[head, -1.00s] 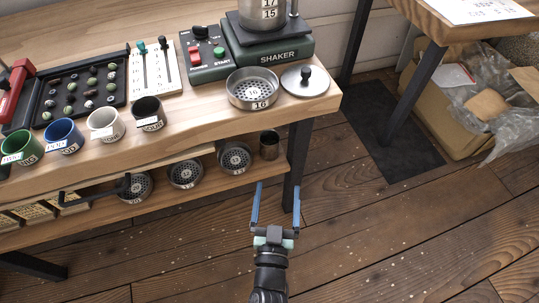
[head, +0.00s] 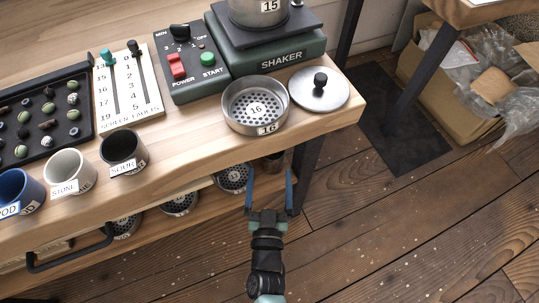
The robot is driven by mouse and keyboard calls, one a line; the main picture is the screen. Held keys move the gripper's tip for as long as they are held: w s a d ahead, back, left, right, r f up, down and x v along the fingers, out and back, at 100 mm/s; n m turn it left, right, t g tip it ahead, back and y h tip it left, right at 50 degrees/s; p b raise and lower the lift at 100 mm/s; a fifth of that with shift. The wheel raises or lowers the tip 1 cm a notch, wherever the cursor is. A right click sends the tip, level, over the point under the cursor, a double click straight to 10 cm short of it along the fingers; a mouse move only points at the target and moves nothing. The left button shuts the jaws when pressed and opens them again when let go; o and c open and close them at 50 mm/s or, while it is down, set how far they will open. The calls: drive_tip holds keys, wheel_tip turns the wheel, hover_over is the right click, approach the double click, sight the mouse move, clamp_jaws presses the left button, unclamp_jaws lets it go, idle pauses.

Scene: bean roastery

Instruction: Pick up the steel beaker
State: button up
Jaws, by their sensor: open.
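The steel beaker (head: 274,162) is a small dark metallic cylinder at the right end of the lower shelf (head: 160,243). In the head view the upper tabletop's edge hides much of it, and only a small part shows. My gripper (head: 270,188) is open and empty, with its two blue fingers pointing toward the shelf. In the picture the fingers lie just below the beaker, one to each side of its line. I cannot tell how far apart in depth they are.
The workbench top (head: 190,150) overhangs the lower shelf. A black bench leg (head: 306,160) stands just right of my gripper. Sieves (head: 233,177) line the shelf to the left. A sieve marked 16 (head: 256,105) and a lid (head: 319,90) sit above.

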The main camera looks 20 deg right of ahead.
drive_tip(key=b, duration=0.6)
approach(271, 169)
drive_tip(key=x, duration=0.3)
drive_tip(key=shift+w+r, duration=0.15)
drive_tip(key=b+x, duration=0.2)
drive_tip(key=x, duration=0.5)
drive_tip(key=shift+w+d+b, duration=0.1)
drive_tip(key=shift+b, duration=0.2)
drive_tip(key=b+x, duration=0.2)
drive_tip(key=x, duration=0.2)
drive_tip(key=shift+w+d+b, duration=0.25)
drive_tip(key=shift+b, duration=0.15)
drive_tip(key=shift+w+d+r, duration=0.15)
drive_tip(key=shift+w+d, duration=0.1)
drive_tip(key=shift+w, duration=0.25)
drive_tip(key=c, duration=1.3)
drive_tip(key=shift+c, duration=0.3)
drive_tip(key=shift+r, duration=0.15)
